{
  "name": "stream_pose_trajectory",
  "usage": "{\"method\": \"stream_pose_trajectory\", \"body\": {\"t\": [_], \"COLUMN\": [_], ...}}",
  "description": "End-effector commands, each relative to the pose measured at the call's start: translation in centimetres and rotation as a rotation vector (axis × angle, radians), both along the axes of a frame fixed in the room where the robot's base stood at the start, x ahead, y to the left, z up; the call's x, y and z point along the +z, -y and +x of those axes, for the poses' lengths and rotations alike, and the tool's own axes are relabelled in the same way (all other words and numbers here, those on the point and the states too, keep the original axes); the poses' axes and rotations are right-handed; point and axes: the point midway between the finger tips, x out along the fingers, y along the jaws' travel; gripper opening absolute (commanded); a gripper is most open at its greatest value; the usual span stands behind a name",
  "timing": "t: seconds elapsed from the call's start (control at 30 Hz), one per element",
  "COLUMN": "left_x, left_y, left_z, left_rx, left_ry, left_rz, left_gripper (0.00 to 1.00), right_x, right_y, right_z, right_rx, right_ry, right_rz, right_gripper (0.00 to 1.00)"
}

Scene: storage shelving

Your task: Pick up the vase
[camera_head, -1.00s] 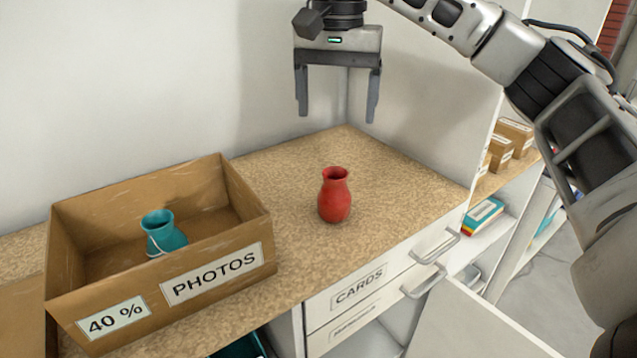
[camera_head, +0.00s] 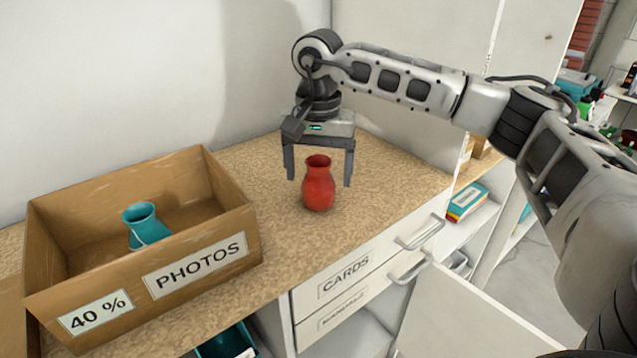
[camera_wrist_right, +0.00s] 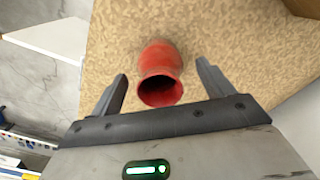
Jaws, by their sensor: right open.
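A red vase (camera_head: 318,186) stands upright on the speckled countertop. A teal vase (camera_head: 145,226) sits inside the cardboard box labelled PHOTOS (camera_head: 205,287). My right gripper (camera_head: 319,182) is open and points down, just behind and above the red vase in the head view. In the right wrist view the red vase (camera_wrist_right: 160,72) shows its dark mouth between the two spread fingers (camera_wrist_right: 160,85), with room on both sides. The fingers do not visibly touch it. My left gripper is not in view.
The countertop (camera_head: 255,165) is clear around the red vase. A wall stands behind it. Drawers with handles (camera_head: 420,232) lie below the front edge, and an open white door or panel (camera_head: 470,310) sticks out. Shelves with small boxes (camera_head: 466,202) are at the right.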

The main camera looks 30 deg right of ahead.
Motion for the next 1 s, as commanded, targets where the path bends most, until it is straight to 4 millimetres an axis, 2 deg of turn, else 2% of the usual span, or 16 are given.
{"method": "stream_pose_trajectory", "body": {"t": [0.1, 0.33, 0.5, 0.53, 0.83, 1.0], "left_x": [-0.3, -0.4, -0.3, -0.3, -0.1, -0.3], "left_y": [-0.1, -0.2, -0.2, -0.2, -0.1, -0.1], "left_z": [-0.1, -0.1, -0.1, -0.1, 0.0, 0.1], "left_rx": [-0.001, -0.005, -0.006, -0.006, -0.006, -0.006], "left_ry": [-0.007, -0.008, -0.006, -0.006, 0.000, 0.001], "left_rz": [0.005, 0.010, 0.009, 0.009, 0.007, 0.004], "left_gripper": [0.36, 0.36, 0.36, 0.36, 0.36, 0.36], "right_x": [-0.9, -1.0, -1.0, -1.0, -0.8, 0.2], "right_y": [0.0, 0.0, 0.0, 0.0, 0.0, 0.0], "right_z": [0.0, 0.0, 0.0, 0.0, 0.0, 0.0], "right_rx": [-0.001, -0.001, -0.001, -0.001, -0.001, -0.001], "right_ry": [-0.001, 0.001, 0.001, 0.001, 0.001, 0.004], "right_rz": [-0.001, -0.001, -0.001, -0.001, 0.000, 0.001], "right_gripper": [0.80, 0.80, 0.33, 0.28, 0.28, 0.28]}}
